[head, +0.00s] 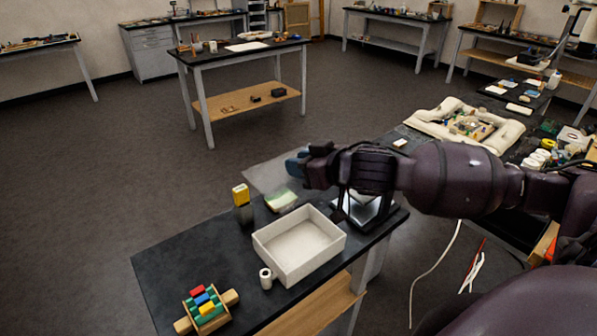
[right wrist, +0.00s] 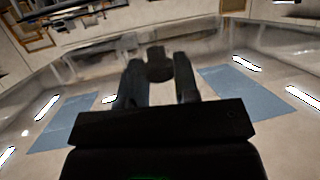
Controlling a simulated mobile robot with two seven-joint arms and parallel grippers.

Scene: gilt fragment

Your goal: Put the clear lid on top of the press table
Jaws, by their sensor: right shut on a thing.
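My right gripper (head: 298,163) reaches out over the far edge of the near black-topped table (head: 175,240). In the right wrist view its fingers (right wrist: 160,85) are shut on a dark knob (right wrist: 159,65). The knob appears to belong to the clear lid (head: 262,176), a see-through sheet below and left of the gripper in the head view. The lid (right wrist: 120,135) spreads wide around the fingers in the right wrist view, with bright reflections. It appears held in the air. I cannot tell which table is the press table. My left gripper is not in view.
The near table holds a white tray (head: 263,246), a yellow-topped dark bottle (head: 241,195), a sponge-like block (head: 281,200), a small white roll (head: 266,278) and a wooden holder with coloured blocks (head: 204,311). Another table (head: 213,59) stands farther back. Open floor (head: 90,160) lies left.

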